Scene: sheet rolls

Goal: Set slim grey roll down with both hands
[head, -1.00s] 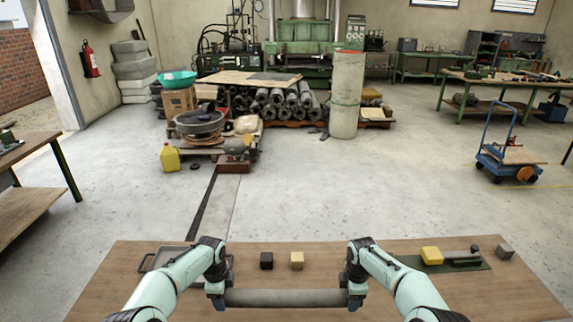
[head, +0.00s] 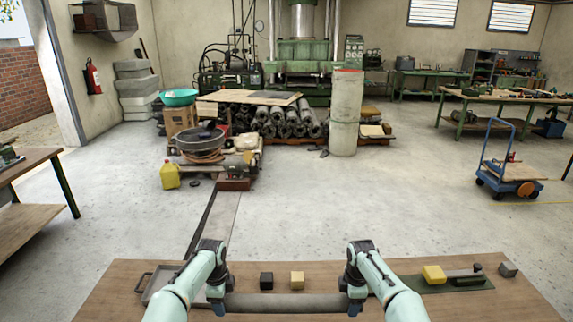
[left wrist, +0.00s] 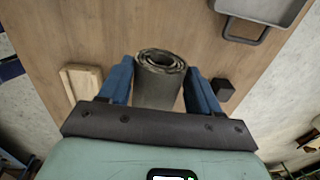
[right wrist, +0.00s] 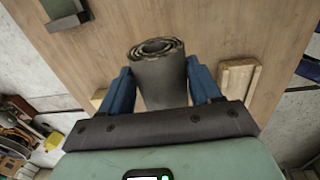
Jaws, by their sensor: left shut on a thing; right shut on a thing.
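The slim grey roll (head: 287,303) lies crosswise over the near part of the wooden table (head: 120,285), one gripper at each end. My left gripper (head: 218,306) is shut on its left end; in the left wrist view the spiral end of the roll (left wrist: 158,85) shows between blue fingers. My right gripper (head: 355,306) is shut on the right end; the right wrist view shows the roll's spiral end (right wrist: 160,80) between the fingers. The roll looks level. I cannot tell whether its underside touches the table.
A black block (head: 266,280) and a tan block (head: 297,280) stand just beyond the roll. A grey tray (head: 143,283) is at left; a green mat (head: 440,285) with a yellow block (head: 434,274) is at right. A grey block (head: 508,269) sits near the right edge.

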